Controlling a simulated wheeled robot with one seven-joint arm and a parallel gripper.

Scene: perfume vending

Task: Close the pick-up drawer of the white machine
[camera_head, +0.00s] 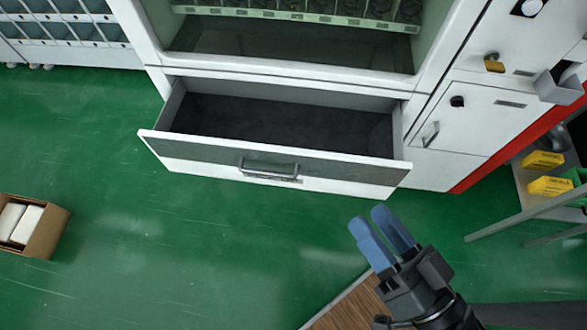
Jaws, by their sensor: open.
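The white machine (270,70) stands at the top middle of the head view. Its pick-up drawer (220,152) is pulled out well forward at the bottom, and its dark inside looks empty. A metal bar handle (268,172) sits on the middle of the drawer front. My gripper (376,234) is at the lower right, in front of and below the right end of the drawer front, apart from it. Its two blue fingers are parted and hold nothing. They point up and left toward the drawer.
A cardboard box (48,232) with white packs lies on the green floor at left. A wooden top (350,308) is below my gripper. A rack with yellow boxes (545,160) stands at right. The green floor before the drawer is clear.

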